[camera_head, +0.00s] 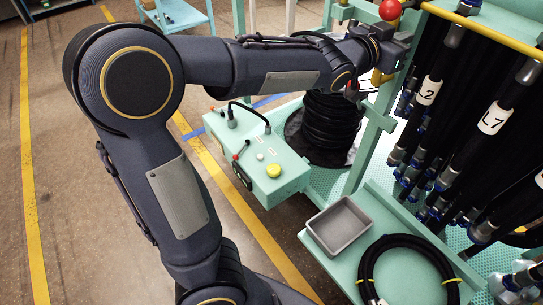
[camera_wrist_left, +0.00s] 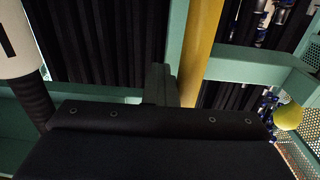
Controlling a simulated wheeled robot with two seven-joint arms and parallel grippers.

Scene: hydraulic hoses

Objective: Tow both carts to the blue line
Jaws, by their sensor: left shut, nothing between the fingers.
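A teal hose rack (camera_head: 480,27) with a yellow top rail fills the right of the head view. Black hoses tagged L2 and L7 hang in it. My left gripper (camera_head: 398,46) is at the rack's near left post, below a red ball knob (camera_head: 390,10). Its fingers (camera_wrist_left: 161,82) are shut and empty. In the wrist view a yellow bar (camera_wrist_left: 203,45) stands upright just right of the fingertips; I cannot tell whether they touch. A blue line (camera_head: 262,101) shows on the floor, partly hidden behind the teal control box and my arm. My right gripper is out of view.
A teal control box (camera_head: 277,178) with a yellow button stands left of the rack, near a black hose coil (camera_head: 328,128). A grey tray (camera_head: 340,228) and a looped hose (camera_head: 405,240) lie on a teal shelf. A small teal stand (camera_head: 190,17) is behind.

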